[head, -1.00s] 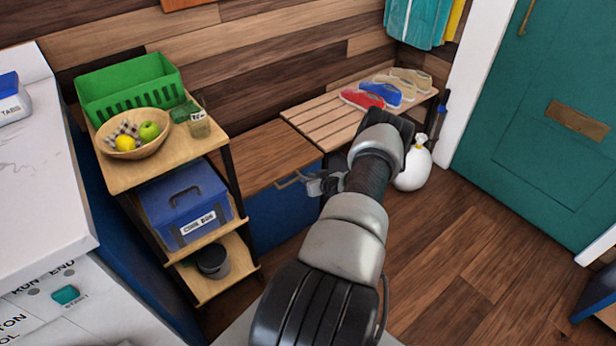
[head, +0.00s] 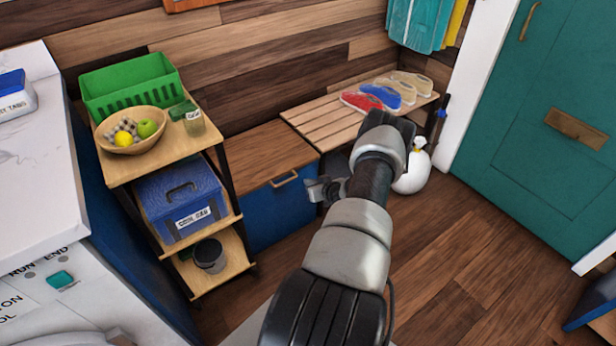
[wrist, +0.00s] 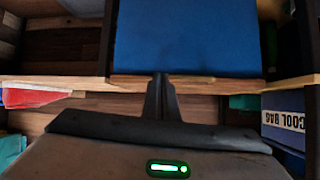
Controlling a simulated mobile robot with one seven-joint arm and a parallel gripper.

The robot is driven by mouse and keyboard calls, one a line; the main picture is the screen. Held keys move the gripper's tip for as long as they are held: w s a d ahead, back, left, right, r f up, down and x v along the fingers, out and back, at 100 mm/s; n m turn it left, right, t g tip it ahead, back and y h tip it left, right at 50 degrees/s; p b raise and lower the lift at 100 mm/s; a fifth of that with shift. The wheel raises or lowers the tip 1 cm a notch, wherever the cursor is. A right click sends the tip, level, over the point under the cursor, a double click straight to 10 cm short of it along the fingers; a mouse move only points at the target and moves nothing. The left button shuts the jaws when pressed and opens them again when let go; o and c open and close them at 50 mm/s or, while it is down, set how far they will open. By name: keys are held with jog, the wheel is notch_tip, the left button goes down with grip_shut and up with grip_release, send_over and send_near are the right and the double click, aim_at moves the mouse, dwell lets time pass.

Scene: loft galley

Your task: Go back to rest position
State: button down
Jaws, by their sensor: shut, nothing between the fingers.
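My gripper (head: 324,190) shows side-on in the head view, at the end of my raised arm. It is in front of the blue low cabinet (head: 268,215) with a wooden top, to the right of its handle (head: 285,179), and looks apart from it. In the wrist view the two dark fingers (wrist: 162,98) are together with nothing between them. A blue panel (wrist: 187,38) fills the upper middle of that view, with a wooden edge below it.
A shelf unit (head: 128,175) at left holds a green basket (head: 130,88), a fruit bowl (head: 112,148) and a blue cool bag (head: 182,195). Shoes lie on a slatted bench (head: 320,118). A white bottle-like object (head: 411,175) stands beside it. Open floor (head: 465,265) lies before the teal door (head: 545,130).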

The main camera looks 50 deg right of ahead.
jog(key=s+f, duration=0.1)
jog(key=s, duration=0.1)
jog(key=s+a+f, duration=0.1)
jog(key=s+f, duration=0.1)
jog(key=shift+s+a+f, duration=0.1)
jog(key=shift+s+a, duration=0.05)
jog(key=shift+s, duration=0.2)
